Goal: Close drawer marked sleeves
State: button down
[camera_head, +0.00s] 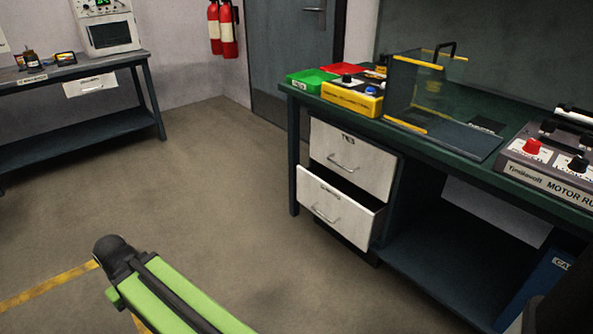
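A white two-drawer unit stands under the dark green workbench at the right. Its lower drawer (337,208) is pulled out, with a dark gap above its front and a small label near the top edge that is too small to read for sure. A metal handle (323,215) is on that front. The upper drawer (350,158) is shut and its label seems to read "TIES". My green arm link with a black joint at its end shows at the bottom left, apart from the drawers. No gripper fingers are in view.
The workbench (455,157) carries a green tray (306,82), a yellow box (352,98), a clear guard (425,95) and a motor unit (555,165). Another bench (85,68) with a small drawer (90,86) stands at the back left. The floor (220,200) before the open drawer is clear.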

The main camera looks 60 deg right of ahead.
aim_at(358, 216)
jog(key=z, duration=0.1)
jog(key=i, duration=0.95)
jog(key=u, duration=0.05)
